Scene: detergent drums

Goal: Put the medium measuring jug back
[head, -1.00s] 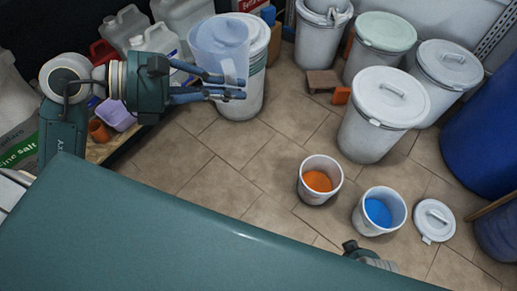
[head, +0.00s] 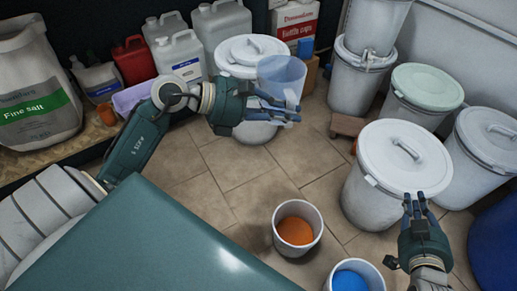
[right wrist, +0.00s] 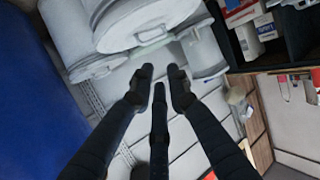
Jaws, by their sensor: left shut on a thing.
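My left gripper (head: 272,110) is shut on a clear bluish measuring jug (head: 284,78) and holds it upright. In the head view the jug overlaps the right side of a lidded white drum (head: 240,58); I cannot tell its height above the floor. My right gripper (head: 413,202) is in front of a large lidded white drum (head: 382,160) at the right. In the right wrist view its dark fingers (right wrist: 161,82) stand apart with nothing between them.
An open bucket of orange powder (head: 296,229) and one of blue powder (head: 350,280) stand on the tiles. White jerrycans (head: 220,28), a red can (head: 134,62) and a salt sack (head: 38,85) are at the left. More drums (head: 425,88) stand at the right. The middle floor is clear.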

